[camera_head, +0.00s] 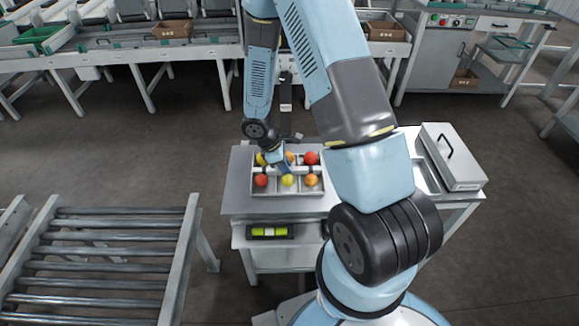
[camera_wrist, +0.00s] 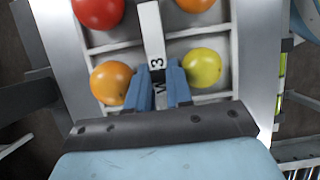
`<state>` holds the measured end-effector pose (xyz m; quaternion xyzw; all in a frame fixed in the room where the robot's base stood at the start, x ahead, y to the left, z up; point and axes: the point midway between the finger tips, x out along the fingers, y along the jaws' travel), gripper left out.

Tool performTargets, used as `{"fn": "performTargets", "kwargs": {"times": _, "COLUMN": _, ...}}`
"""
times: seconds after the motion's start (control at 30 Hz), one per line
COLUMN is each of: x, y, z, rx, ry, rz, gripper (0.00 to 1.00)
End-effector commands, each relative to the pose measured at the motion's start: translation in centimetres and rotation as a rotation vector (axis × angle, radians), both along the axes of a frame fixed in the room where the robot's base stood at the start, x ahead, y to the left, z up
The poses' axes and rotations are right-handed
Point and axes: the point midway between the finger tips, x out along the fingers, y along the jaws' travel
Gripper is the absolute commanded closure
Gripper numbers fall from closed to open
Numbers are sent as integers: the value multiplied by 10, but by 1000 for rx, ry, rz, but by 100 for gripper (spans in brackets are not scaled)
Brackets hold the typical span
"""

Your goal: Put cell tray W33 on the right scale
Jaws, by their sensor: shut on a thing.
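Cell tray W33 (camera_head: 275,191) is a pale divided tray with red, orange and yellow tomatoes in its cells. In the head view it is at the left part of a metal table; I cannot tell whether it rests on it or is just above. In the wrist view its white centre strip (camera_wrist: 152,32) bears the label, partly covered. My gripper (camera_head: 284,163) is over the tray's middle; in the wrist view its blue fingers (camera_wrist: 158,88) are shut on the strip, between an orange and a yellow tomato. I cannot make out a right scale for certain.
The metal table (camera_head: 235,196) has a lower shelf with a yellow-green item (camera_head: 270,232). A grey box with a black handle (camera_head: 452,157) stands at its right end. A roller conveyor (camera_head: 95,255) stands at the left. Open floor lies behind the table, before the packing benches.

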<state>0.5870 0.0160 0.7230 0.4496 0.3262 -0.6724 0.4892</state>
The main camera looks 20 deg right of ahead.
Motion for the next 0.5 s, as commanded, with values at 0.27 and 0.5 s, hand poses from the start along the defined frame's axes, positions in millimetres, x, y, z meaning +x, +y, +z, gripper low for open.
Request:
{"fn": "performTargets", "kwargs": {"times": 0.27, "x": 0, "y": 0, "z": -3, "rx": 0, "ry": 0, "rz": 0, "gripper": 79}}
{"fn": "performTargets", "kwargs": {"times": 0.5, "x": 0, "y": 0, "z": -3, "rx": 0, "ry": 0, "rz": -1, "gripper": 56}}
